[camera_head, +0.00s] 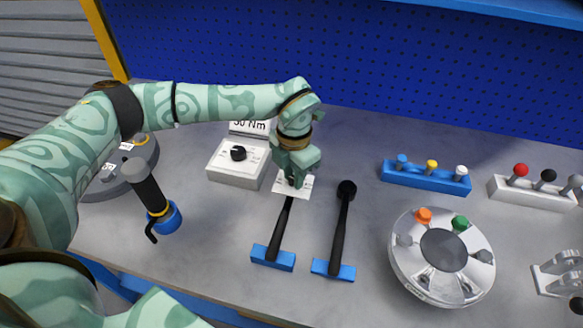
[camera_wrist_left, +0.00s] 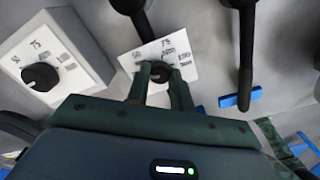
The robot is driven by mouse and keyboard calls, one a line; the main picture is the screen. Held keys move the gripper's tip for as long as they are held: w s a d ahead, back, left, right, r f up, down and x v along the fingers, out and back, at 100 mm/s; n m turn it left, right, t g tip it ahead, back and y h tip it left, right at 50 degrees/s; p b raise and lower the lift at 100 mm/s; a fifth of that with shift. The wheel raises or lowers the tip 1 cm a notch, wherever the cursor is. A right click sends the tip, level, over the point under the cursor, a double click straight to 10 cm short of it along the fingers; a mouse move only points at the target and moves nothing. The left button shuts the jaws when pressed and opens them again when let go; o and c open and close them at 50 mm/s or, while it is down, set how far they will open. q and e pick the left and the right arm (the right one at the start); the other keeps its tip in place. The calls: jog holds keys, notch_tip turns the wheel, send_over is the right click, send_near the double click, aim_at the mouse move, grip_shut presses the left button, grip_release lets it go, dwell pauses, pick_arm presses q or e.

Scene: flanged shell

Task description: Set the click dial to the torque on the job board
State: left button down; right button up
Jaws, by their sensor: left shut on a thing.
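My left gripper (camera_head: 293,180) points down over a white dial plate (camera_head: 304,187) at the upper end of a black-handled wrench (camera_head: 281,228). In the left wrist view its fingers (camera_wrist_left: 161,78) are shut on the black knob (camera_wrist_left: 160,69) of the dial plate (camera_wrist_left: 185,56), which carries printed numbers, among them 75. The fingers hide part of the knob, and I cannot read its setting. The job board (camera_head: 249,127) stands behind; its visible text reads "50 Nm", and my arm and its cropped look leave the full text uncertain. My right gripper is not in view.
A white box with a black knob (camera_head: 222,173) stands left of the dial plate. A second black wrench (camera_head: 341,225) lies to the right. A round flanged shell (camera_head: 402,266), a blue socket rack (camera_head: 425,182) and a white rack (camera_head: 530,194) are farther right. A blue-black tool (camera_head: 163,220) stands left.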

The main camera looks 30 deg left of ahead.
pick_arm(q)
jog(key=m+p, duration=0.2)
jog(key=m, duration=0.1)
jog(key=m+p, duration=0.1)
jog(key=shift+r, duration=0.25)
jog(key=shift+f+m+p, duration=0.15)
jog(key=shift+m+p, duration=1.05)
jog(key=shift+m, duration=0.6)
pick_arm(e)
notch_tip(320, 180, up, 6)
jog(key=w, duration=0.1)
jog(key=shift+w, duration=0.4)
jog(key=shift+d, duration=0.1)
pick_arm(q)
jog(key=c, duration=1.2)
grip_release()
notch_tip(320, 180, up, 16)
jog(key=p, duration=0.3)
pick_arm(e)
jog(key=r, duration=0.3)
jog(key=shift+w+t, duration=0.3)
